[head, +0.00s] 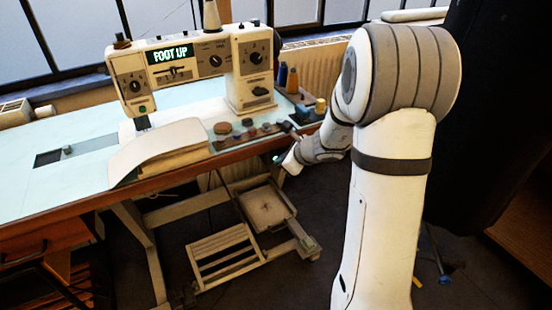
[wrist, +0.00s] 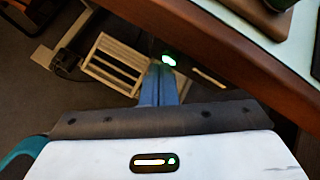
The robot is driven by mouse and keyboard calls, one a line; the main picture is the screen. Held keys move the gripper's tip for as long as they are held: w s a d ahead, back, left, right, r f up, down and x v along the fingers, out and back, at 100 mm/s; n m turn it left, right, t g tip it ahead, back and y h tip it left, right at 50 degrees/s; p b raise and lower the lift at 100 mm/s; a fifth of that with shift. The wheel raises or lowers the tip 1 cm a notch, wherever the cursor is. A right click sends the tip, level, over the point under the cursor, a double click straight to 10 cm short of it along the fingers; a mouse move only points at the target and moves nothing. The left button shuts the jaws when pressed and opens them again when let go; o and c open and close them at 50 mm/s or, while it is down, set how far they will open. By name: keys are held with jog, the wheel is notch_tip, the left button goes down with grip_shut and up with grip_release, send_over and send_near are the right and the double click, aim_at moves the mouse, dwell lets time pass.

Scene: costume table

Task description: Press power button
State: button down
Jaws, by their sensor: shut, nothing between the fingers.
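In the wrist view a glowing green-white button (wrist: 168,59) sits at the underside of the wooden table edge. The two blue fingers of my gripper (wrist: 160,68) are shut together with nothing between them. Their tips appear very close to the button, just left of and below it; I cannot tell whether they touch. In the head view my gripper is mostly hidden behind my white wrist, beside the table's front right edge. A small green glow shows there; I cannot tell whether it is the button. The sewing machine (head: 190,66) on the table has a lit display (head: 170,54) reading "FOOT UP".
The table (head: 85,125) has a brown front edge (wrist: 245,60) running close above and right of my fingers. A slatted pedal (head: 224,256) lies below. Folded cloth (head: 165,150) and several small items lie near the edge. Blue and orange thread spools (head: 292,80) stand behind.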

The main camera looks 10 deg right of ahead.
jog(key=shift+w, duration=0.15)
jog(key=shift+s, duration=0.2)
jog(key=shift+s+d+b, duration=0.15)
jog(key=shift+s+b, duration=0.15)
jog(key=shift+s, duration=0.4)
jog(key=s+d+b, duration=0.1)
jog(key=s, duration=0.5)
jog(key=shift+d, duration=0.3)
jog(key=shift+w, duration=0.1)
